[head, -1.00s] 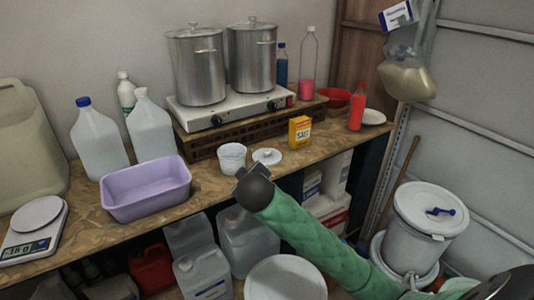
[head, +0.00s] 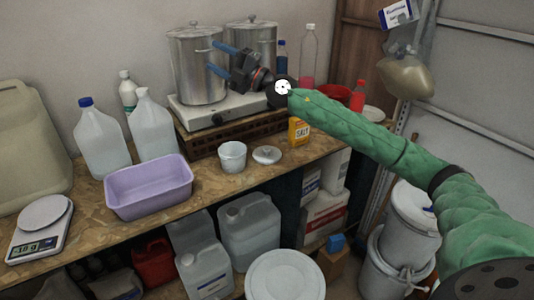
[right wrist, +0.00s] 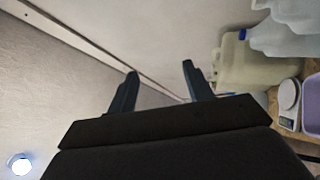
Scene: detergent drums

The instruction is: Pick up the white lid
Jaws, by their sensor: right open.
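A small round white lid (head: 267,155) with a knob lies on the wooden bench in the head view, just right of a small white tub (head: 232,156). My right gripper (head: 215,58) is raised well above and behind the lid, pointing left in front of the two steel pots. Its blue fingers are apart with nothing between them, and the right wrist view shows them open too (right wrist: 160,70). The lid does not show in the right wrist view. My left gripper is not in view.
The steel pots (head: 196,75) stand on a hotplate behind the lid. A yellow salt box (head: 299,131) is to its right, a purple basin (head: 149,188) to its left. A larger white round top (head: 285,275) is below the bench. The bench front by the lid is clear.

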